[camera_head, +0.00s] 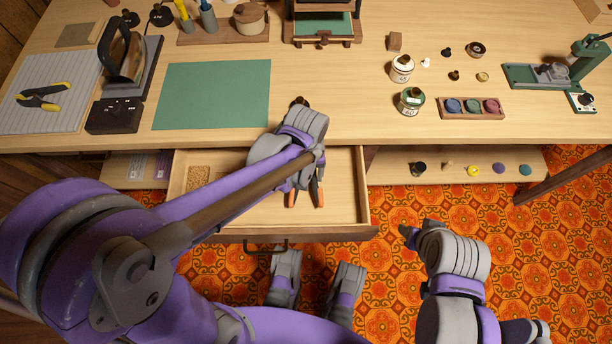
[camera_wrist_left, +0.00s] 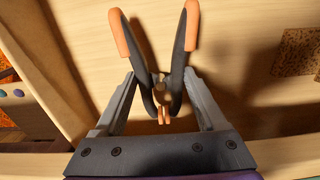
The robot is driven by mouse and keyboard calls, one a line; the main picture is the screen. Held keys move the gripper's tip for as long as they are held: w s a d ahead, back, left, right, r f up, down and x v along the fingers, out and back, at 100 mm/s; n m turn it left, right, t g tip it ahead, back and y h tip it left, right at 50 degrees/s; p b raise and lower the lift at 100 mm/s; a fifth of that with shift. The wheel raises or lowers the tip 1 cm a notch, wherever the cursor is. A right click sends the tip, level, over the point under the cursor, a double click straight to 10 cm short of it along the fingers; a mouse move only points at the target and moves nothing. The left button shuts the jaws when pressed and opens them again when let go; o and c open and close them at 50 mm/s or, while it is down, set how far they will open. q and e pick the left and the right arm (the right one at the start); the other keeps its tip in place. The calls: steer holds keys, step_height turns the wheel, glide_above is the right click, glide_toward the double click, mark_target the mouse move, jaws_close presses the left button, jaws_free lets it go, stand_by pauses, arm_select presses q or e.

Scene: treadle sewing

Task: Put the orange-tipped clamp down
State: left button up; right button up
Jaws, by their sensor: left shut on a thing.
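The orange-tipped clamp (camera_wrist_left: 181,50) has dark handles with orange ends and a small orange nose. In the left wrist view my left gripper (camera_wrist_left: 160,85) has a finger on each side of it and is shut on it. In the head view the clamp's orange ends (camera_head: 319,194) show below my left gripper (camera_head: 304,180), over the open drawer (camera_head: 255,212). My wrist hides the rest of the clamp there. Whether the clamp touches the drawer floor I cannot tell. My right gripper (camera_head: 409,236) is over the floor, right of the drawer; its jaw opening is unclear.
The drawer has a cork-like patch (camera_head: 198,176) at its left. A green mat (camera_head: 212,95) lies on the table above. Ink jars (camera_head: 411,100) and a small tray (camera_head: 471,115) stand to the right. A shelf (camera_head: 440,180) with several small items sits right of the drawer.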

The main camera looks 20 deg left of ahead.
arm_select(q)
steer(key=shift+f, duration=1.05)
steer(key=shift+f+b, duration=0.2)
steer(key=shift+b, duration=0.15)
steer(key=o, duration=1.4)
steer(key=shift+r, duration=0.1)
